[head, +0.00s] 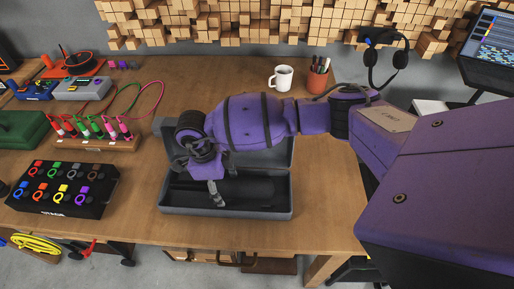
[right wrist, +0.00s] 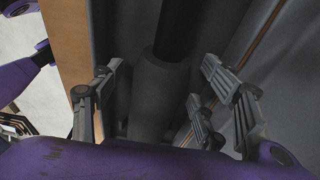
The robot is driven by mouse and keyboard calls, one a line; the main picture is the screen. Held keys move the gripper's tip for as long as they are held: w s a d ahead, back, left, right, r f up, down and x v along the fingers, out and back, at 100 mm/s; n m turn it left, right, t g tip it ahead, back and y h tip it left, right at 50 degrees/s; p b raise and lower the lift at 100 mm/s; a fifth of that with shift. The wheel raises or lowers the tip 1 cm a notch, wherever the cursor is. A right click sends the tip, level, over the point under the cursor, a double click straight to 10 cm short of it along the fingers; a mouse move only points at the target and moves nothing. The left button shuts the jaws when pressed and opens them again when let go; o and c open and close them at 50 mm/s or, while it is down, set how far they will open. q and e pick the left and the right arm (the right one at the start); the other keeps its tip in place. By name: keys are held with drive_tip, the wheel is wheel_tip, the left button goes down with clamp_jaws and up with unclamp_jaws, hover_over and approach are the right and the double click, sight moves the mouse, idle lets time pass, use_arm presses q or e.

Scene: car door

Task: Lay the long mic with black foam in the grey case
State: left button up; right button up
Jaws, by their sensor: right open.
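The grey case (head: 270,213) stands open near the front of the wooden table, lid raised at the back. The long mic with black foam (head: 245,188) lies in the case, dark against its dark inside. My right gripper (head: 215,192) reaches down over the left part of the case. In the right wrist view my right gripper (right wrist: 155,112) is open, with its fingers apart on either side of the mic (right wrist: 160,85). I cannot tell whether they touch it. My arm hides part of the case and lid. My left gripper is not in view.
A black box with coloured knobs (head: 62,191) stands left of the case. A wooden rack with cables (head: 95,140) is behind it. A white mug (head: 283,78) and a pen cup (head: 318,80) stand at the back. The table right of the case is clear.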

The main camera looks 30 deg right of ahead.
drive_tip(key=shift+w+r, duration=0.1)
drive_tip(key=shift+r, duration=0.05)
wheel_tip(320, 180, up, 12)
drive_tip(key=w+a, duration=0.1)
drive_tip(key=shift+a, duration=0.3)
drive_tip(key=shift+f, duration=0.2)
idle(0.3)
